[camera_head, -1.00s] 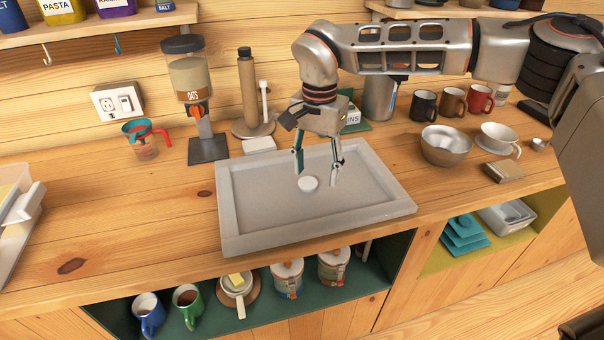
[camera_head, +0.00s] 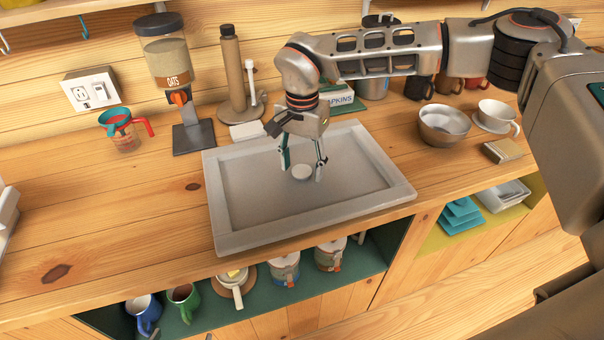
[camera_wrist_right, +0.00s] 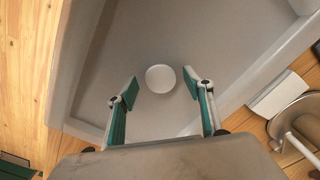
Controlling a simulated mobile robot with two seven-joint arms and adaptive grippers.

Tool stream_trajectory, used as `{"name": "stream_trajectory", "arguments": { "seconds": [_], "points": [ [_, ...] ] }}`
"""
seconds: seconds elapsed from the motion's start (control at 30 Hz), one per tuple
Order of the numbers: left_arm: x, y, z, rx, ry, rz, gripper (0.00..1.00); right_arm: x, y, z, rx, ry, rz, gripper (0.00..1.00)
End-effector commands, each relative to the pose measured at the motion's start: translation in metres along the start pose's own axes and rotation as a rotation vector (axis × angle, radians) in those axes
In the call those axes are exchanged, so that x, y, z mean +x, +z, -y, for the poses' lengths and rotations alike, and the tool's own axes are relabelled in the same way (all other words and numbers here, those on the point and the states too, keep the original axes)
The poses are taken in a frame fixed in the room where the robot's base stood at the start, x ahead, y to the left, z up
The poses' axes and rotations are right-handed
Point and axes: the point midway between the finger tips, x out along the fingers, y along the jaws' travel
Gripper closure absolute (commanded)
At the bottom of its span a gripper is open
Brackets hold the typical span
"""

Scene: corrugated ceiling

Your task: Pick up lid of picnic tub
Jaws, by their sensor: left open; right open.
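A large grey rectangular tray-like piece with a raised rim (camera_head: 228,228) lies flat on the wooden counter; it looks like the lid. A small round white knob or disc (camera_head: 302,172) sits near its middle, and shows in the right wrist view (camera_wrist_right: 160,78). My right gripper (camera_head: 301,166) is open and points down at the disc. In the right wrist view its fingertips (camera_wrist_right: 160,86) stand either side of the disc, apart from it. I cannot tell their exact height above the tray. A pale container (camera_head: 6,212), possibly the tub, is cut off at the left edge. My left gripper is not in view.
A metal bowl (camera_head: 443,125) and a white cup (camera_head: 494,116) are to the right.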

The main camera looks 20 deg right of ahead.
Motion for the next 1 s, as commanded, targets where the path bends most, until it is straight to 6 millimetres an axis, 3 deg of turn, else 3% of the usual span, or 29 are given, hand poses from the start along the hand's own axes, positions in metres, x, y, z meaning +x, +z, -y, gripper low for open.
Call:
{"name": "stream_trajectory", "arguments": {
  "seconds": [0.3, 0.5, 0.83, 1.0],
  "points": [
    [0.001, -0.007, 0.002, 0.001, -0.002, -0.011, 0.21, 0.007, 0.000, 0.000, 0.000, 0.001, 0.000, 0.48],
    [0.001, -0.006, 0.002, 0.001, -0.002, -0.011, 0.21, 0.007, 0.000, 0.000, 0.000, 0.001, 0.000, 0.95],
    [0.000, -0.005, 0.001, 0.000, -0.001, -0.008, 0.21, 0.005, 0.000, 0.000, 0.000, 0.000, 0.000, 0.95],
    [0.001, -0.003, 0.001, 0.000, -0.001, -0.005, 0.21, -0.005, -0.001, 0.001, 0.000, -0.002, -0.002, 0.95]
  ]
}}
